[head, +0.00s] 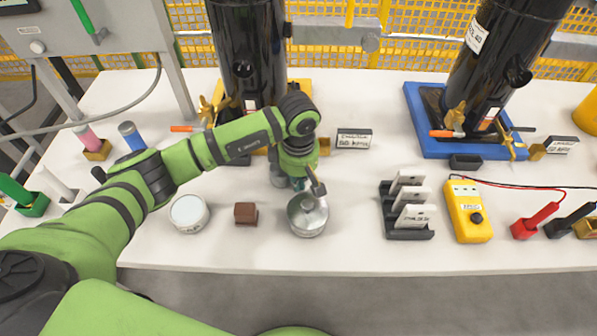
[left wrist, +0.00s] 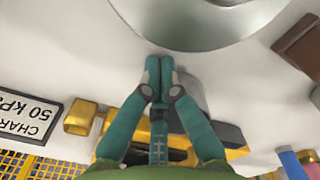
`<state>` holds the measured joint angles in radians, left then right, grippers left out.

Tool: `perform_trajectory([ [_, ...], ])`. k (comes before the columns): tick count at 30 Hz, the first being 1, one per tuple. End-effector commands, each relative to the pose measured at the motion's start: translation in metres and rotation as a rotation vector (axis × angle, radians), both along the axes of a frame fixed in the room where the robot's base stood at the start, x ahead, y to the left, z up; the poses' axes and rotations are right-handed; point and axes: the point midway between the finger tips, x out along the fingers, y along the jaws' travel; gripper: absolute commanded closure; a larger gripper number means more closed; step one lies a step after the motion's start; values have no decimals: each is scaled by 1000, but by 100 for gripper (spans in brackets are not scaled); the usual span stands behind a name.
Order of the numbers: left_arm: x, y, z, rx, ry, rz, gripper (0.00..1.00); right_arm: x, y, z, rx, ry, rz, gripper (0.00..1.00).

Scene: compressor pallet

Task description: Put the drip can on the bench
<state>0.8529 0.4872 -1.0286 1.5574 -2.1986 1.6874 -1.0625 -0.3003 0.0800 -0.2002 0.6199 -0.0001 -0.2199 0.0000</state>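The drip can appears to be the round silver can (head: 307,216) near the front middle of the white bench (head: 340,255). It looks upright and seems to rest on the bench top. Its round metal rim also shows at the top of the left wrist view (left wrist: 195,32). My left gripper (head: 301,186) is low over the bench, just behind the can. In the left wrist view its teal fingertips (left wrist: 159,66) are together with nothing visible between them, close to the can's edge; whether they touch it I cannot tell. My right gripper is not in view.
A white-topped round tin (head: 189,213) and a brown block (head: 246,213) stand left of the can. A dark rack of cards (head: 408,212) and a yellow meter (head: 468,212) stand right. Black cylinders (head: 248,50) stand behind. The bench front between can and rack is clear.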

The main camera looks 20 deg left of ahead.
Motion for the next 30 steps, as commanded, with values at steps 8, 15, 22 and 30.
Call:
perform_trajectory([
  [8, 0, 0, -2, 0, 1, 0, 100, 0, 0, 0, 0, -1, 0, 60],
  [15, 7, 19, -5, 5, -1, 4, 100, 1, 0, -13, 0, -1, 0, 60],
  [22, 13, 37, -2, 0, 0, 0, 100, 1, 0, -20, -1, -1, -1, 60],
  [30, 13, 37, 1, 0, 1, 0, 100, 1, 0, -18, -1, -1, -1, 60],
])
